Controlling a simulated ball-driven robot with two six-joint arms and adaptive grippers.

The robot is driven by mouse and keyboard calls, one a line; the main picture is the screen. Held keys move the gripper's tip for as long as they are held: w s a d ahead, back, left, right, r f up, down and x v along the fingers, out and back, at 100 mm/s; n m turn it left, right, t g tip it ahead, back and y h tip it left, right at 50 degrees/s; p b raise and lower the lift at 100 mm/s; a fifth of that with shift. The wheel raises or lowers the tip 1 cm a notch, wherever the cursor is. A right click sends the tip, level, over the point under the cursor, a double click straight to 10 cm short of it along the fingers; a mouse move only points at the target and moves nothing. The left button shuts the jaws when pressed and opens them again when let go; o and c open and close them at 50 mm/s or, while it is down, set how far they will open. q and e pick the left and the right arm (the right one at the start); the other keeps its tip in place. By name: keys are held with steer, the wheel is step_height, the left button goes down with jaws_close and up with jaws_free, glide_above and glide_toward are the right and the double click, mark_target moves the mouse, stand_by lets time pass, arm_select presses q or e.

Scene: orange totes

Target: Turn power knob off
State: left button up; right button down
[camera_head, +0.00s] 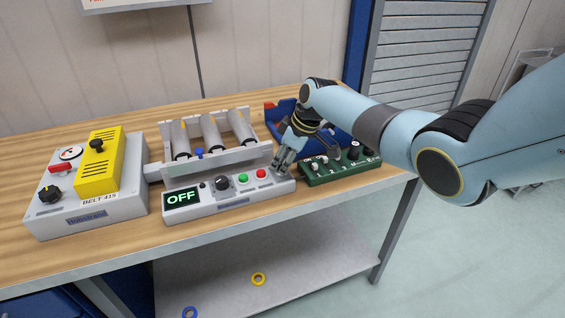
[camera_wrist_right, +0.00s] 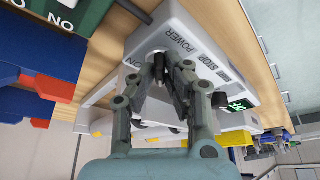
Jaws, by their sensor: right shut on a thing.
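The white control box (camera_head: 232,195) sits at the table's front edge. Its display (camera_head: 182,198) reads OFF in green letters. It bears a black dial, a green button and a red button. My right gripper (camera_head: 280,165) is over the box's right end with its fingers pointing down. In the wrist view, the right gripper (camera_wrist_right: 164,66) is shut at the POWER label (camera_wrist_right: 182,44), on the power knob. The fingers hide most of the knob, so its angle cannot be told. My left gripper is not in view.
A roller conveyor (camera_head: 215,137) stands behind the box. A green panel (camera_head: 340,170) with several knobs is close on the right, with a blue bin (camera_head: 285,108) behind. A grey box with a yellow cover (camera_head: 100,160) stands left.

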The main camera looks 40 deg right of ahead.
steer(key=c, duration=1.4)
jaws_free()
steer(key=shift+r, duration=0.1)
steer(key=v, duration=1.1)
steer(key=shift+s+d+r, duration=0.1)
steer(key=shift+d+r, duration=0.05)
steer(key=shift+r, duration=0.2)
